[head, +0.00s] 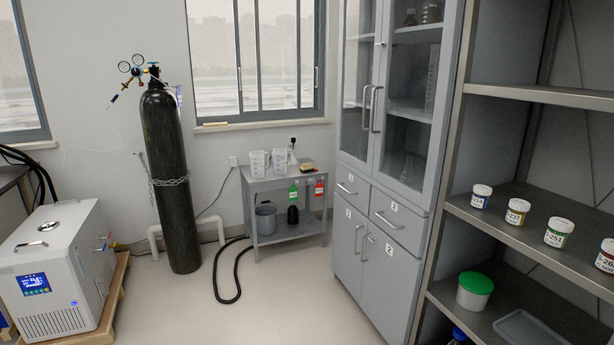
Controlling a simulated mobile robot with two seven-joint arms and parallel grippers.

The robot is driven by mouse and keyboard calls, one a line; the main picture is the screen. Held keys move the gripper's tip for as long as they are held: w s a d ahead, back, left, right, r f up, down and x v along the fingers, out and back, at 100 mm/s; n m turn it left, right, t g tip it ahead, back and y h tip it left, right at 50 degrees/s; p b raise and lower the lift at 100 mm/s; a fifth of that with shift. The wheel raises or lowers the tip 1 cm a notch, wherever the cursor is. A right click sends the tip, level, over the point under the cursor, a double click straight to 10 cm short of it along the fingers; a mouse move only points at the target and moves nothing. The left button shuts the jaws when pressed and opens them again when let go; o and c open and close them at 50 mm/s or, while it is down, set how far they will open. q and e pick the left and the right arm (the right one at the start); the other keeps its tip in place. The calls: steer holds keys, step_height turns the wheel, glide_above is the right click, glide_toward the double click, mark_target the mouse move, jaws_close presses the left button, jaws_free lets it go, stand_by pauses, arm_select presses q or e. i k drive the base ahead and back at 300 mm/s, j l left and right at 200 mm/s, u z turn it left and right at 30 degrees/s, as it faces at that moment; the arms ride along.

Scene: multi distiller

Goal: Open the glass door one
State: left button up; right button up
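A tall grey cabinet (384,190) stands right of the middle in the head view. Its upper part has two glass doors, a narrow-looking left one (355,70) and a right one (408,85). Both look shut. Their upright bar handles, left (366,108) and right (376,110), sit side by side at the middle seam. Bottles and glassware show behind the glass. I see no readable number on either glass door, so I cannot tell which is door one. Neither of my grippers is in view.
Below the glass are drawers and lower doors (375,270) with small labels. An open shelf rack (530,93) with jars stands close at the right. A grey cart (285,177), a dark gas cylinder (168,190) and a white machine (55,270) stand left. The floor between is mostly clear, with a black hose (237,285).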

mark_target(359, 21)
steer(key=i+j, duration=0.2)
steer(key=i, duration=0.9)
steer(key=i+j+u, duration=0.1)
steer(key=i, duration=1)
